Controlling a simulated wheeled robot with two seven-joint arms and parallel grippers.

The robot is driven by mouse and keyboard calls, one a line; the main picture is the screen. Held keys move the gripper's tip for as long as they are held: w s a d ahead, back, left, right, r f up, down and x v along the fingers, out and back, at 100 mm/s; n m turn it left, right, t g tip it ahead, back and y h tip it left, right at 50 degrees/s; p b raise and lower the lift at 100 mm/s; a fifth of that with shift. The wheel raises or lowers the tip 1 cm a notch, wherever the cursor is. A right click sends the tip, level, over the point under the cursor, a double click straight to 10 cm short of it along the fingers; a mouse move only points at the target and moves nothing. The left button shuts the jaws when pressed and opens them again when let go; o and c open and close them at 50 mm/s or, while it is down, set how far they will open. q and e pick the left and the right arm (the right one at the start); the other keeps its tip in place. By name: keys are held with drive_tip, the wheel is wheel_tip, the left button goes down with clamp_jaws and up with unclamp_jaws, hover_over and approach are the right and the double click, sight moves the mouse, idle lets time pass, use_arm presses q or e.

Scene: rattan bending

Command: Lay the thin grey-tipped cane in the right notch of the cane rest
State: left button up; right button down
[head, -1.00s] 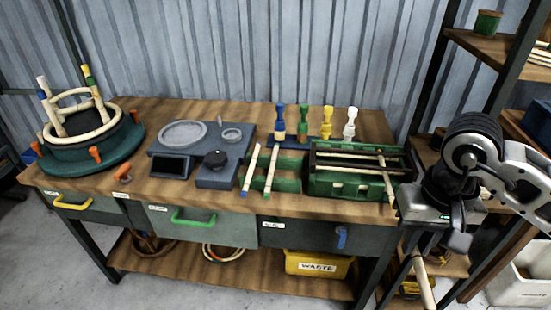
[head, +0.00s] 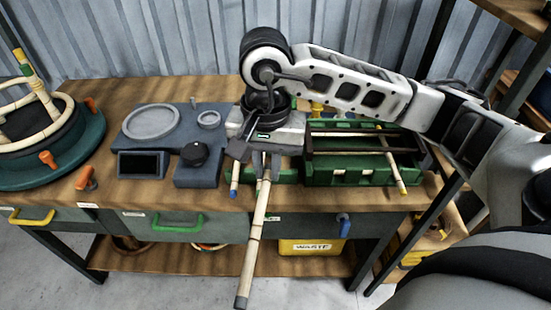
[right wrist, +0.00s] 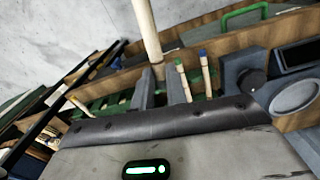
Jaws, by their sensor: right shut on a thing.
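My right gripper (head: 264,176) is shut on a pale cane (head: 253,235) that slants down toward the camera, past the table's front edge. Its lower end has a grey tip. In the right wrist view the cane (right wrist: 147,32) sticks out from between the fingers (right wrist: 160,88). The green cane rest (head: 287,177) is behind and beside the gripper, partly hidden; its right notch cannot be made out. A blue-tipped cane (head: 234,178) lies on it left of the gripper. A green-tipped cane (right wrist: 183,80) shows close beside a finger. The left gripper is out of view.
A green tray (head: 345,174) with dark bars and a yellow-tipped cane (head: 394,166) stands right of the gripper. A grey unit with a knob (head: 194,154) is on the left. A yellow waste bin (head: 305,252) sits below.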

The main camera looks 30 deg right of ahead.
drive_tip(key=m, duration=0.3)
drive_tip(key=s+m, duration=0.1)
drive_tip(key=m, duration=0.2)
drive_tip(key=shift+s+a+f+b, duration=0.1)
drive_tip(key=shift+s+a+b, duration=0.05)
drive_tip(key=shift+b, duration=0.15)
drive_tip(key=s+m+b, duration=0.2)
drive_tip(key=s+m, duration=0.1)
drive_tip(key=m, duration=1.1)
drive_tip(key=s+m+b, duration=0.1)
drive_tip(key=s+m, duration=0.2)
drive_tip(key=m, duration=1.1)
drive_tip(key=shift+m, duration=0.3)
drive_tip(key=w+d+f, duration=0.2)
drive_tip(key=w+f, duration=0.2)
drive_tip(key=w+d+f, duration=0.3)
drive_tip(key=w+f, duration=0.1)
drive_tip(key=w+d+f, duration=0.2)
drive_tip(key=w+f, duration=0.2)
drive_tip(key=f, duration=0.1)
drive_tip(key=shift+d, duration=0.25)
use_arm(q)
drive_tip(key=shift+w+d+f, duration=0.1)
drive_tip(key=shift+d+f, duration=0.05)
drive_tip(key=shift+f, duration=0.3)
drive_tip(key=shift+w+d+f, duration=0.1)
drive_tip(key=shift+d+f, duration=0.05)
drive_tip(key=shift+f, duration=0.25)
use_arm(e)
drive_tip(key=shift+f, duration=0.3)
